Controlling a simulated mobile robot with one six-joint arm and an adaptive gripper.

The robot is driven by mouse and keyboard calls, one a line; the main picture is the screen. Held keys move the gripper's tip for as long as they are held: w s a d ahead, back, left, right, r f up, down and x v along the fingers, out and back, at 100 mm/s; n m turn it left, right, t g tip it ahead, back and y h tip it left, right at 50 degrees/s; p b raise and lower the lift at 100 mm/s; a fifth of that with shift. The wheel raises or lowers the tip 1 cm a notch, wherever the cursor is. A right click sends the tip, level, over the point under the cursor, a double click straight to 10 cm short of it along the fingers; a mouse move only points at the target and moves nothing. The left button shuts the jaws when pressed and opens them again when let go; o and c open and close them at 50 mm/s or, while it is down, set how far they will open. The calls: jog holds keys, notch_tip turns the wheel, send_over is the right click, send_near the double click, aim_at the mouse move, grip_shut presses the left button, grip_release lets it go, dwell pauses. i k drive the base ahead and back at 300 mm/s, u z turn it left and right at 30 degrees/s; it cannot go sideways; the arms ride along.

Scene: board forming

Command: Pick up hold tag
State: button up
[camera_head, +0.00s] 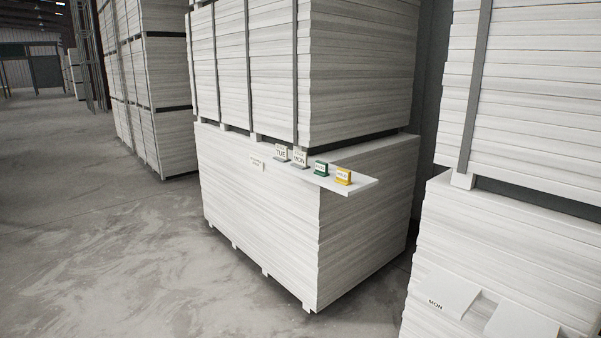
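A small yellow tag (343,177) stands upright in a stand at the right end of a row on a thin white ledge (362,188). Its lettering is small and appears to read HOLD. A green tag (321,170) stands just left of it, apart from it. Further left on the ledge are a MON tag (300,160) and a TUE tag (281,154) in grey stands. My gripper is not in view.
The ledge juts from a tall stack of white boards (265,215), with another strapped stack (350,65) above it. A right-hand stack (500,250) bears a MON label (435,304) and white panels. Concrete floor (110,240) is clear at left.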

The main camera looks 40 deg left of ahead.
aim_at(343, 175)
jog(key=u, duration=1.15)
jog(key=k, duration=0.95)
jog(key=i, duration=0.95)
jog(key=u, duration=0.05)
